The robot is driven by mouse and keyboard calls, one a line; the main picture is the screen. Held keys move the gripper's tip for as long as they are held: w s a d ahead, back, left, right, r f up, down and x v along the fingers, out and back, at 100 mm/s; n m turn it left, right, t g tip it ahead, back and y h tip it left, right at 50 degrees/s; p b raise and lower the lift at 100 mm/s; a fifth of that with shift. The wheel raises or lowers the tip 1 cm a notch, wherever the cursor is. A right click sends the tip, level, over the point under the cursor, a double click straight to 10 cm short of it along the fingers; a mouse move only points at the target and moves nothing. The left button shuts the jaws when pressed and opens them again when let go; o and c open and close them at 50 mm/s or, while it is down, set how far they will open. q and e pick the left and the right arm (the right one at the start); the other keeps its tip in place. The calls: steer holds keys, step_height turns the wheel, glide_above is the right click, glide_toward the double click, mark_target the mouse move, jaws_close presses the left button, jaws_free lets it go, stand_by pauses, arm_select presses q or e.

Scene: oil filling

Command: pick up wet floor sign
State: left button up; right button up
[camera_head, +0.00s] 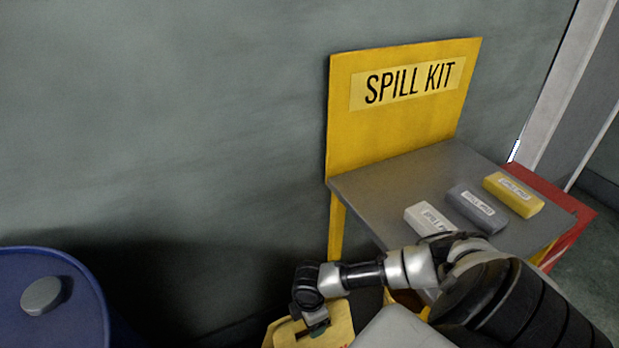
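The yellow wet floor sign (341,328) is at the bottom middle of the head view, below the spill kit table. Only its upper part shows; the lower picture edge cuts off the rest. My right arm comes in from the right and reaches across in front of the table. My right gripper (316,319) points down at the top of the sign and overlaps a dark slot there. Its fingertips are small and partly hidden, so I cannot tell if they are closed on the sign. My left gripper is not in view.
A yellow-backed spill kit table (380,185) stands against the grey wall, with white (428,219), grey (477,208) and yellow (513,194) packs on top. A red object (573,222) is behind its right side. A blue drum (75,295) with a grey cap (41,295) stands lower left.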

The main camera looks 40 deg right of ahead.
jaws_close()
stand_by(0.4)
steer(key=shift+r, duration=0.15)
